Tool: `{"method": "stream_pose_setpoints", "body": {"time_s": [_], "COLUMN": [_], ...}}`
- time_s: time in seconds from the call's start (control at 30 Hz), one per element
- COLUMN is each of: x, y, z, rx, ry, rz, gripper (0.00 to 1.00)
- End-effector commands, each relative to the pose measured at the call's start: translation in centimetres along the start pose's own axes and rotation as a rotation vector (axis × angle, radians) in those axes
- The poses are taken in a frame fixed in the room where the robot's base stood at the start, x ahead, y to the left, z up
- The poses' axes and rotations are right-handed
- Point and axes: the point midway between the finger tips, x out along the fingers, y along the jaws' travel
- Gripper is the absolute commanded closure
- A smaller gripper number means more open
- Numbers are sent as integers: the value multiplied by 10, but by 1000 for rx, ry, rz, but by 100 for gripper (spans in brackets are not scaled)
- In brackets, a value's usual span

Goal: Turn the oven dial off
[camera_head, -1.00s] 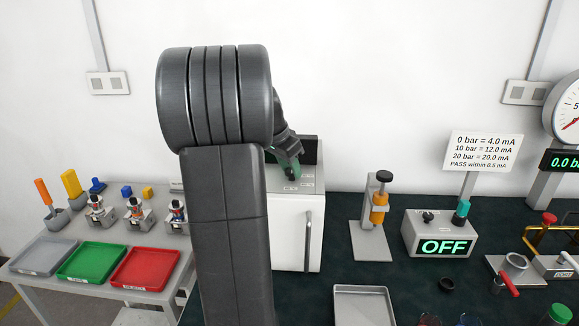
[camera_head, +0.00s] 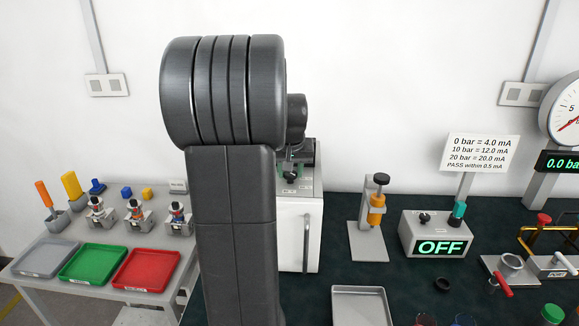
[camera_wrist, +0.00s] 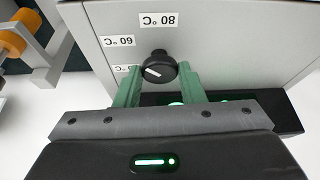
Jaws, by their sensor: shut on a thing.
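The oven (camera_head: 300,235) is a white box with a door handle, partly hidden behind my arm in the head view. Its dial (camera_wrist: 158,66) is a round black knob with a white pointer mark, on the grey top panel in the wrist view. The pointer slants toward the picture's left. Labels 80 °C (camera_wrist: 158,20) and 60 °C (camera_wrist: 117,41) sit around it; a third label (camera_wrist: 127,68) is partly covered by a finger. My gripper (camera_wrist: 160,72) has its green fingers on both sides of the dial, shut on it. The head view mostly hides the gripper.
A press-like stand (camera_head: 370,225) with an orange part is right of the oven. A grey box (camera_head: 437,235) reads OFF. An empty metal tray (camera_head: 361,292) lies in front. Grey, green (camera_head: 93,264) and red (camera_head: 147,269) trays are on the left table.

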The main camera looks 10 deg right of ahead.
Motion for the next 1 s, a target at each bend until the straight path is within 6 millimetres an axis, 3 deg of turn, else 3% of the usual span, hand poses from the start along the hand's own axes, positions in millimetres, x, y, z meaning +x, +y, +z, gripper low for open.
{"method": "stream_pose_setpoints", "body": {"time_s": [1.0], "x": [1], "y": [8], "z": [-5], "rx": [-891], "ry": [0], "rz": [-369], "gripper": [87]}}
